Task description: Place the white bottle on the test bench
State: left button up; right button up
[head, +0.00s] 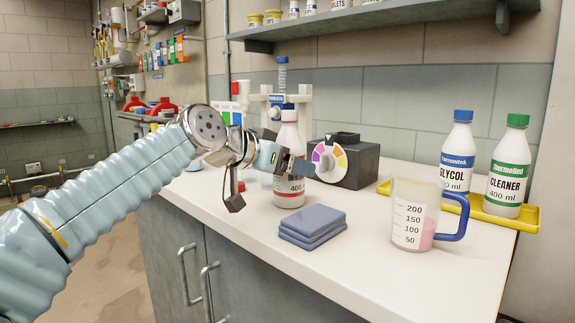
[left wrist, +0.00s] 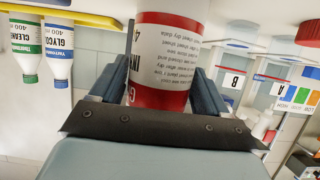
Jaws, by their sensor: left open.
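My right gripper is in neither view.
Folded blue cloths (head: 313,223) lie in front of the bottle. A measuring jug (head: 412,212) with pink liquid stands to the right. A black box with a coloured dial (head: 348,160) is behind. Glycol (head: 457,155) and cleaner (head: 508,170) bottles stand on a yellow tray (head: 480,210). The front right bench is clear.

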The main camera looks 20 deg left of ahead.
pick_arm(q)
jog(key=shift+o, duration=1.3)
jog(key=shift+r, duration=0.15)
jog(key=v, duration=1.2)
jog(key=shift+b, duration=0.3)
